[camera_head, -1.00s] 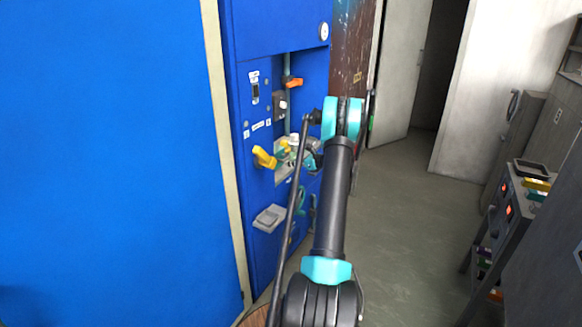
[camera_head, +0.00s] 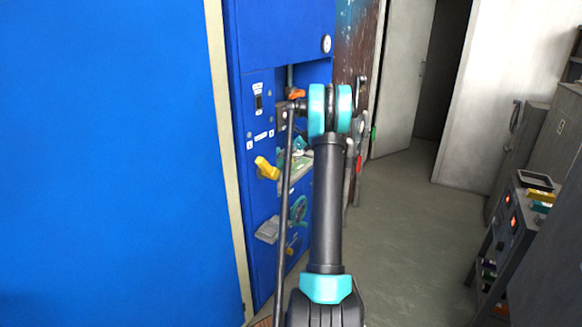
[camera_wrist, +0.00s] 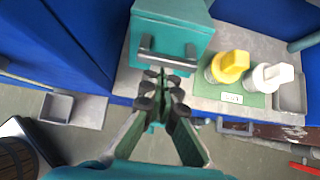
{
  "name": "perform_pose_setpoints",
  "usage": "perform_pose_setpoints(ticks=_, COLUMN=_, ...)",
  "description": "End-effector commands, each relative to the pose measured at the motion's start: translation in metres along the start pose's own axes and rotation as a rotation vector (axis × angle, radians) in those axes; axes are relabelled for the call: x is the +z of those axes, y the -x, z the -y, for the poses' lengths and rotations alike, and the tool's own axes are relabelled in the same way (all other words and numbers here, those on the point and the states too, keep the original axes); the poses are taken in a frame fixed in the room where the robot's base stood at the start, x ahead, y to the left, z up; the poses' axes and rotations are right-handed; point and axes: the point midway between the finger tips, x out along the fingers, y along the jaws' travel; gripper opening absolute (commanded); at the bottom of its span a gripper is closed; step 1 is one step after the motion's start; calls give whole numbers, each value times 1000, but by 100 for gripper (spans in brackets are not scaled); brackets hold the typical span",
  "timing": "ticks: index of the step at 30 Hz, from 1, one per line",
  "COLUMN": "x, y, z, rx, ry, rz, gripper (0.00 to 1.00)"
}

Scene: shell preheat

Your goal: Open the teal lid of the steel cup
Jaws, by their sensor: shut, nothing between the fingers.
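A teal boxy piece (camera_wrist: 173,30) with a dark grey bar handle across its near face shows at the top middle of the wrist view. It looks like the teal lid; no steel cup can be made out for sure. My gripper (camera_wrist: 163,76) is shut and empty, its fingertips just below the bar handle in the picture. Whether they touch the handle I cannot tell. In the head view my arm hides most of the niche and the gripper is not clear.
A yellow knob (camera_wrist: 230,66) and a white knob (camera_wrist: 272,76) stand on a pale green plate right of the teal piece. A small grey tray (camera_wrist: 57,107) lies at left. In the head view, a yellow handle (camera_head: 266,168) sticks out of the blue cabinet (camera_head: 262,215). Open floor (camera_head: 410,240) lies to the right.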

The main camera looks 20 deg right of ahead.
Motion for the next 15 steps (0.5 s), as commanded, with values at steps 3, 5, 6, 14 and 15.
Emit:
perform_pose_setpoints(ticks=3, x=25, y=3, z=-1, rx=2, ry=4, rz=-110, gripper=0)
perform_pose_setpoints(ticks=5, x=36, y=3, z=-1, rx=2, ry=4, rz=-165, gripper=0)
perform_pose_setpoints(ticks=6, x=43, y=3, z=-1, rx=2, ry=4, rz=-202, gripper=0)
perform_pose_setpoints(ticks=14, x=81, y=0, z=0, rx=0, ry=0, rz=-322, gripper=0)
perform_pose_setpoints(ticks=15, x=86, y=-2, z=0, rx=1, ry=0, rz=-321, gripper=0)
